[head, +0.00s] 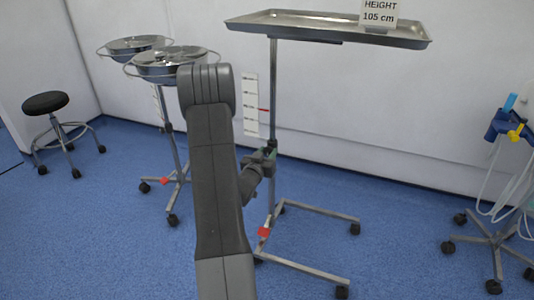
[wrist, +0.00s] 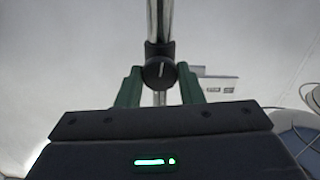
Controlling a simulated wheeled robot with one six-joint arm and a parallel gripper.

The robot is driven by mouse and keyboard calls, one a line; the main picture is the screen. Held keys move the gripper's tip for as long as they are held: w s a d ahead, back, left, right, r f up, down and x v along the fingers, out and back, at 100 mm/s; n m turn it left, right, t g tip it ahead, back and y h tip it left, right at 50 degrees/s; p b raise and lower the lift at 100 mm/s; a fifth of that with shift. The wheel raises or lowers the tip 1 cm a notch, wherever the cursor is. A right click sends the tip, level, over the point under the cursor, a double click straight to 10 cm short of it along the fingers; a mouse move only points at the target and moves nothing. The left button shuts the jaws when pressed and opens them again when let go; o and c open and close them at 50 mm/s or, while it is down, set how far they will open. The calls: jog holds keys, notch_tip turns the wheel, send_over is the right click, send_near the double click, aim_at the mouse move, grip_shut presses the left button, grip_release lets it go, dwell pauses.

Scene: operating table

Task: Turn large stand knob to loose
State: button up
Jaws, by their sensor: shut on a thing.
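The large stand has a steel tray (head: 330,28) on a steel pole (head: 273,90). Its black knob (wrist: 159,73) sits at the collar on the pole and carries a white line that points nearly straight up in the wrist view. My gripper (wrist: 160,78) has its two green fingers on either side of the knob, shut on it. In the head view my gripper (head: 267,156) is at the pole's collar, and my arm hides part of the stand; the knob itself cannot be made out there.
A card reading "HEIGHT 105 cm" (head: 379,12) stands on the tray. A white scale strip (head: 250,105) with a red pointer is beside the pole. The wheeled base (head: 310,268) has a red tab. Two basin stands (head: 168,62), a stool (head: 45,102) and a hose stand (head: 495,235) stand around.

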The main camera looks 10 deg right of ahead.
jog(key=shift+n, duration=0.7)
jog(key=o, duration=1)
jog(key=shift+c, duration=0.2)
jog(key=p+v, duration=0.3)
jog(key=v, duration=1.1)
jog(key=shift+w, duration=0.1)
